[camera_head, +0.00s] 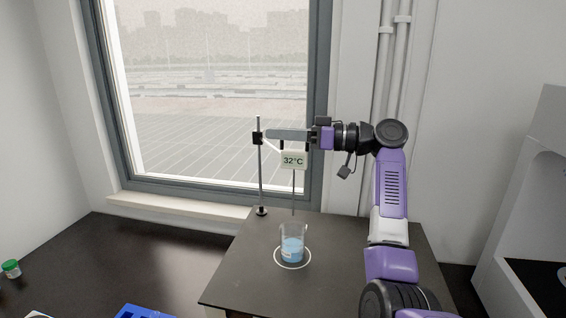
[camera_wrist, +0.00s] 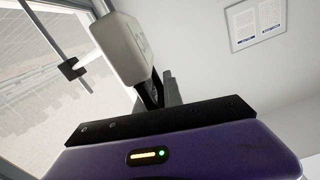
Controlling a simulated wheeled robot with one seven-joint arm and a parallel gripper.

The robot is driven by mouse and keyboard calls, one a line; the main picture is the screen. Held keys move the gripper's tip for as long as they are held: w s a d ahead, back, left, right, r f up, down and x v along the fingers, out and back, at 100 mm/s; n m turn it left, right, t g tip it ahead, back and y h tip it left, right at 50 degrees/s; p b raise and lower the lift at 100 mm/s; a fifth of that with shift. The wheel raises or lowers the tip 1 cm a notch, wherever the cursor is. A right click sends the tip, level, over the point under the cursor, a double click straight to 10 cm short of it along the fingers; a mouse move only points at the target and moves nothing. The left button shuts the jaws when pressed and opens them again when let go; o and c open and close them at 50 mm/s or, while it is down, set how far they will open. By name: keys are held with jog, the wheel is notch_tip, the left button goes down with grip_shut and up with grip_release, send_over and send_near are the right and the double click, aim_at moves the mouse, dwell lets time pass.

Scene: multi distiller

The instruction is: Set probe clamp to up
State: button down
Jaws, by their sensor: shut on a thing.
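The probe clamp (camera_head: 258,138) is a black block high on a thin upright stand rod (camera_head: 261,180). It also shows in the wrist view (camera_wrist: 70,68). A white display box (camera_head: 293,160) reading 32°C hangs beside it, with a thin probe (camera_head: 293,195) pointing down. The probe's lower end appears just above the beaker (camera_head: 291,246), which holds blue liquid. My gripper (camera_head: 300,138) reaches in from the right at clamp height. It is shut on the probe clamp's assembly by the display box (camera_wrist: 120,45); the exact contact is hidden.
The beaker stands on a white ring on the dark table (camera_head: 235,280). A window (camera_head: 210,100) is behind the stand. A green-capped jar (camera_head: 11,268) and a blue rack (camera_head: 140,312) are at lower left. A white cabinet (camera_head: 530,200) is at right.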

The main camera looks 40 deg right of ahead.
jog(key=shift+a+r, duration=0.1)
jog(key=shift+r, duration=1.2)
jog(key=c, duration=1.5)
grip_release()
jog(key=shift+s, duration=0.15)
jog(key=shift+f, duration=0.1)
jog(key=shift+s+d+f, duration=0.1)
jog(key=shift+s+d, duration=0.15)
jog(key=shift+d, duration=0.1)
jog(key=shift+b+v, duration=1.3)
jog(key=shift+v, duration=2.15)
